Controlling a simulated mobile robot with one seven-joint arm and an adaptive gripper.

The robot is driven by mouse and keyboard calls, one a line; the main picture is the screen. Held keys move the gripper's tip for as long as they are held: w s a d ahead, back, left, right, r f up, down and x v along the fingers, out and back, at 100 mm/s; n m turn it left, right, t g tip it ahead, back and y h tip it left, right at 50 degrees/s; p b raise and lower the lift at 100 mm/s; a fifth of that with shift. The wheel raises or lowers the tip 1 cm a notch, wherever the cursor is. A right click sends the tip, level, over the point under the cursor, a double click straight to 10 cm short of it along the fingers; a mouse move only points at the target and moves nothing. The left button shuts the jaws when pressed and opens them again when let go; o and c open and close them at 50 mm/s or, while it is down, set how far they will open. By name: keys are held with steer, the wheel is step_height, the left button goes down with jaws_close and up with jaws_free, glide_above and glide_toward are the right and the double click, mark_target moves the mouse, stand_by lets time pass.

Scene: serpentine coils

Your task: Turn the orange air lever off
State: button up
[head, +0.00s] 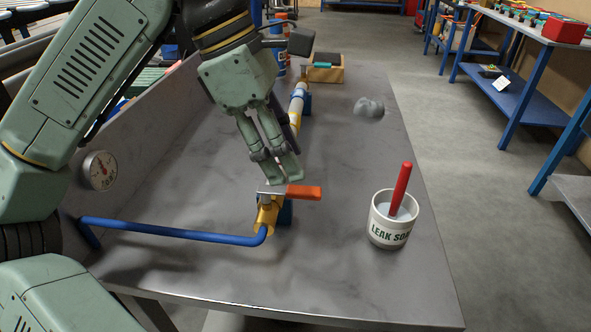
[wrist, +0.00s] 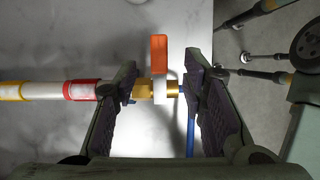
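The orange air lever (head: 303,192) sits on a brass valve (head: 265,213) near the front of the grey bench. In the head view the lever points right, crosswise to the pipe line. In the wrist view the orange lever (wrist: 159,52) points up from the brass valve body (wrist: 145,89). My gripper (head: 279,174) is right above and behind the valve, tilted down. In the wrist view my gripper (wrist: 160,86) is open, with one finger on each side of the valve and lever base. Whether either finger touches them I cannot tell.
A blue pipe (head: 165,232) bends left from the valve. A white banded pipe (wrist: 62,90) joins its other side. A "leak soap" cup (head: 388,232) with a red handle stands to the right. A gauge (head: 99,170) is at left. The bench between cup and lever is clear.

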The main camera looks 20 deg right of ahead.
mark_target(266, 189)
steer(key=v, duration=0.7)
steer(key=shift+r, duration=0.15)
